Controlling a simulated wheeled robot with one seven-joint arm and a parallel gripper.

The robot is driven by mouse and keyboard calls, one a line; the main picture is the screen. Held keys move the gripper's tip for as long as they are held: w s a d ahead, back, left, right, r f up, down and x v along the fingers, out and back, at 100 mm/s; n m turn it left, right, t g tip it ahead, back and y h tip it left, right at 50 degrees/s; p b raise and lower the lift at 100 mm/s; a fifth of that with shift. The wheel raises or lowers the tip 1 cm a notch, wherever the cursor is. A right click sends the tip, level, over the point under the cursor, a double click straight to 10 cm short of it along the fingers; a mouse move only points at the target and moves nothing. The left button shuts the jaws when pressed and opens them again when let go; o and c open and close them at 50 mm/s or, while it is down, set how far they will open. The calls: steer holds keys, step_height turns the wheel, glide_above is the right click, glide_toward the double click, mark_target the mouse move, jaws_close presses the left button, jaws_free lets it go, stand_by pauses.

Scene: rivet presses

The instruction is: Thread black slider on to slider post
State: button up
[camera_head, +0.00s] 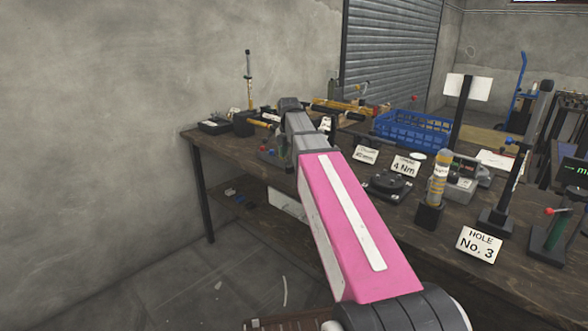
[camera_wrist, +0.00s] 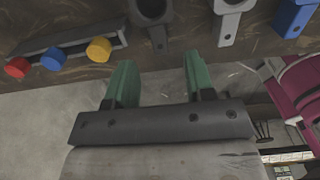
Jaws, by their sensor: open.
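My gripper (camera_wrist: 160,62) has two green fingers, spread apart with nothing between them in the wrist view. A dark grey ring-shaped piece with a tab (camera_wrist: 151,10), possibly the black slider, lies at the top just beyond the fingertips, apart from them. A lighter grey piece (camera_wrist: 228,20) and a blue piece (camera_wrist: 297,18) sit to its right. In the head view my gripper is at the far left end of the bench, mostly hidden behind my pink arm. Several upright posts stand there, including a back-left one (camera_head: 248,75) and a right one (camera_head: 513,180); I cannot tell which is the slider post.
A dark holder with red, blue and yellow knobs (camera_wrist: 100,49) is left of my fingers. The wooden bench (camera_head: 222,150) carries a blue crate (camera_head: 415,130), a round black fixture (camera_head: 390,184), a yellow cylinder (camera_head: 438,180) and a "HOLE No. 3" sign (camera_head: 479,245). Open floor lies in front.

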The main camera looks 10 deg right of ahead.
mark_target(289, 166)
steer(key=shift+s+a+f, duration=0.1)
steer(key=shift+f, duration=1.25)
steer(key=shift+s+a+f, duration=0.1)
steer(key=shift+f, duration=1.25)
jaws_close()
